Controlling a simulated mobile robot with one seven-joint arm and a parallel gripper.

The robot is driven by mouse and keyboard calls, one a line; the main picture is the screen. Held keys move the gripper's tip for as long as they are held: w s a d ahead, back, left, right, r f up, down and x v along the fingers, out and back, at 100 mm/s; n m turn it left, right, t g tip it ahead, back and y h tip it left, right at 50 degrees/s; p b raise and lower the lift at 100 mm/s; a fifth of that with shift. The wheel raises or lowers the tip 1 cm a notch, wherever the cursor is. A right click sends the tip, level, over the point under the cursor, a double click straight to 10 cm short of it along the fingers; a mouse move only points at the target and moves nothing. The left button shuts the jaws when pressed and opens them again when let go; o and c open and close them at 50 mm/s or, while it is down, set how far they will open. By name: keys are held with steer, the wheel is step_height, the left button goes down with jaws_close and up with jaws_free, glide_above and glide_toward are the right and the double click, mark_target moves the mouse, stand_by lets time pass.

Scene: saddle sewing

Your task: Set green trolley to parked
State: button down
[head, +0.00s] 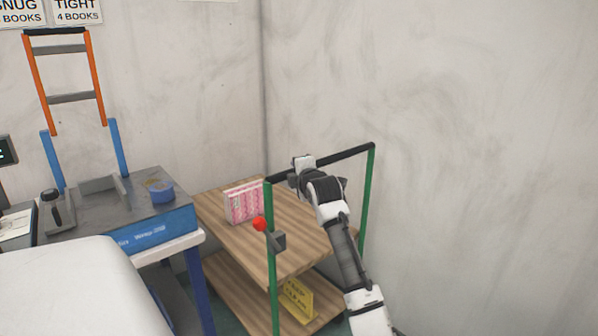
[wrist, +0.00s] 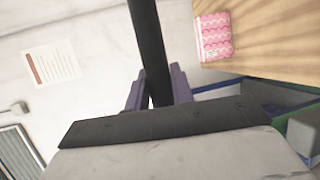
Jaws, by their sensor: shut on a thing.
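The green trolley (head: 270,290) stands in the corner by the walls, with green posts, two wooden shelves and a black push bar (head: 345,154) across the top. My gripper (head: 294,179) is at the bar's left part. In the wrist view my gripper (wrist: 159,92) has its two purple-grey fingers on either side of the black bar (wrist: 148,40), shut on it. A grey block with a red knob (head: 260,224) is on the trolley's near left post. My gripper and wrist hide part of the bar.
A pink patterned pack (head: 244,202) stands on the trolley's top shelf; it also shows in the wrist view (wrist: 214,36). A yellow sign (head: 297,298) is on the lower shelf.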

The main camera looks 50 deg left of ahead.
steer(key=shift+r, duration=0.25)
steer(key=c, duration=1.5)
jaws_free()
steer(key=shift+a, duration=0.15)
steer(key=shift+c, duration=0.2)
steer(key=o, duration=0.3)
steer(key=shift+a+f, duration=0.2)
steer(key=shift+o, duration=0.2)
steer(key=shift+d, duration=0.1)
steer(key=shift+s+d, duration=0.1)
steer(key=shift+d, duration=0.15)
steer(key=b+v, duration=0.2)
steer(key=v, duration=1.1)
steer(key=shift+s+d, duration=0.1)
